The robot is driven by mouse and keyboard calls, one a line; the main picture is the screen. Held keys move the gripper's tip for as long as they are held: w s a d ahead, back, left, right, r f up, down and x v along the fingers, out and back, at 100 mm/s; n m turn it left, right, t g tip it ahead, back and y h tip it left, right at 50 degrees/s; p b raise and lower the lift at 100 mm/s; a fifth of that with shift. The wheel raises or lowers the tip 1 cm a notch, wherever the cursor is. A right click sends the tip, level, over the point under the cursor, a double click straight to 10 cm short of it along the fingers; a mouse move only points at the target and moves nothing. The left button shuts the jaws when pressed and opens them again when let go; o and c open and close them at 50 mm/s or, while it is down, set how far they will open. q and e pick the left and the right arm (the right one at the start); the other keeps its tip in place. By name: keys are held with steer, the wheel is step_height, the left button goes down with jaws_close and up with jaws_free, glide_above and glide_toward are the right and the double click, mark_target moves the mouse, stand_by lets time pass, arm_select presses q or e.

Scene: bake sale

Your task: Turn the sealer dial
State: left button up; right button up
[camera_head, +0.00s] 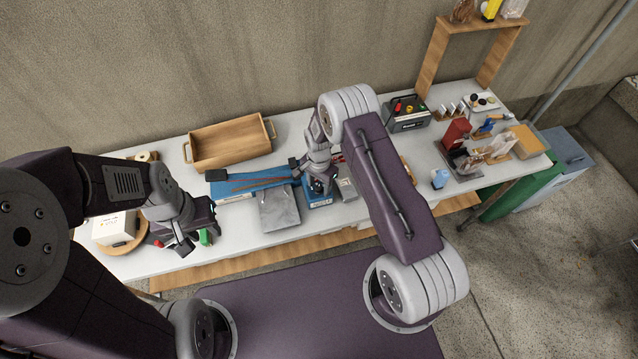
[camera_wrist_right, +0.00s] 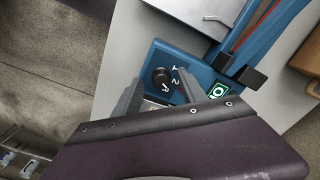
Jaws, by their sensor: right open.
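The blue sealer (camera_head: 234,195) lies across the middle of the white table, with a long dark and red sealing arm. Its right end (camera_head: 319,200) is under my right gripper (camera_head: 320,187). In the right wrist view, the black round dial (camera_wrist_right: 161,77) sits on the sealer's blue top, with white markings beside it. My right gripper (camera_wrist_right: 160,84) is open, and its fingertips appear on either side of the dial. I cannot tell whether they touch it.
A grey flat plate (camera_head: 279,208) lies in front of the sealer. A wooden tray (camera_head: 228,145) stands behind it. A white box (camera_head: 116,228) on a round wooden board is at the left. A dark device (camera_head: 405,114), a red item (camera_head: 456,133) and a wooden stand (camera_head: 433,58) are at the right.

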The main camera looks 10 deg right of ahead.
steer(key=shift+f, duration=0.2)
steer(key=shift+w+f, duration=0.1)
steer(key=shift+w, duration=0.05)
jaws_close()
